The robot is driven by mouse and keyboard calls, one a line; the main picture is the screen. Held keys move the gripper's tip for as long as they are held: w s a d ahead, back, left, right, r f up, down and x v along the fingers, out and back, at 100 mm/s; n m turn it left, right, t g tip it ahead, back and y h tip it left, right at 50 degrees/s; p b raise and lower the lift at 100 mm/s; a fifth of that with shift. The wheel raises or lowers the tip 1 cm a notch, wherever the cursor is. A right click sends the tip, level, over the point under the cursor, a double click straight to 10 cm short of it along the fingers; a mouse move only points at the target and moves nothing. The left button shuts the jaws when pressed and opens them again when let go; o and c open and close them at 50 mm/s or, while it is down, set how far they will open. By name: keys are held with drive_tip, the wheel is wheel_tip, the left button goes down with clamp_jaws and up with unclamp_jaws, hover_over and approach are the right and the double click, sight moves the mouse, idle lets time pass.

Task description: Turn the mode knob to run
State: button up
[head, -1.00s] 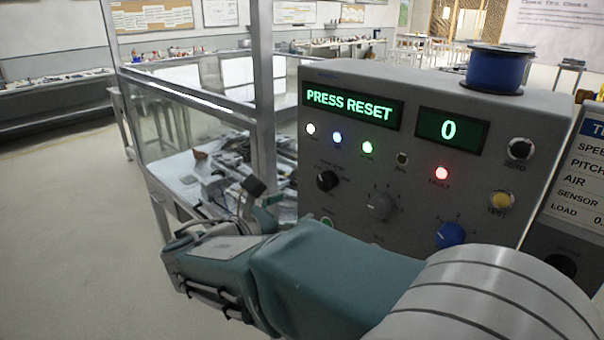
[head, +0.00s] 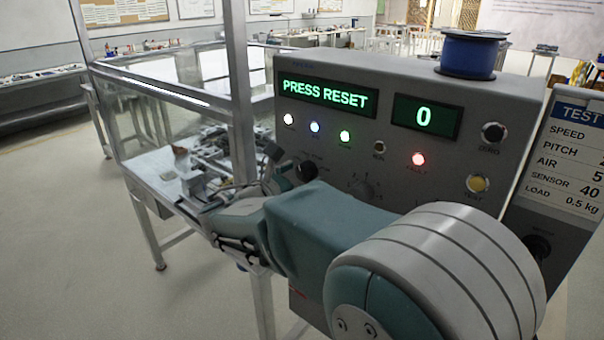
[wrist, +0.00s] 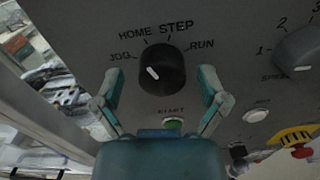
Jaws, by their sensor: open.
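The black mode knob (wrist: 162,68) is on the grey panel in the wrist view, with the labels JOG, HOME, STEP and RUN around its upper side. Its white mark lies left of centre on its face, toward the JOG side; the exact setting is hard to tell. The knob also shows in the head view (head: 306,171), just right of my gripper. My gripper (wrist: 160,72) is open, with one teal-grey finger on each side of the knob and visible gaps to it. In the head view my arm hides the lower panel.
A green button (wrist: 173,123) sits below the knob. The speed knob (wrist: 300,52) is to the right, with a red emergency button (wrist: 301,152) lower down. The display (head: 328,95) reads PRESS RESET, and the red FAULT lamp (head: 418,159) is lit. A blue spool (head: 470,53) stands on top.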

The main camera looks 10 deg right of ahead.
drive_tip(key=shift+c, duration=0.3)
drive_tip(key=c, duration=1.1)
drive_tip(key=shift+m, duration=0.4)
drive_tip(key=m, duration=0.3)
drive_tip(key=shift+r+m, duration=0.1)
drive_tip(key=shift+m, duration=0.3)
drive_tip(key=m, duration=1.3)
drive_tip(key=shift+f, duration=0.2)
drive_tip(key=shift+m, duration=0.3)
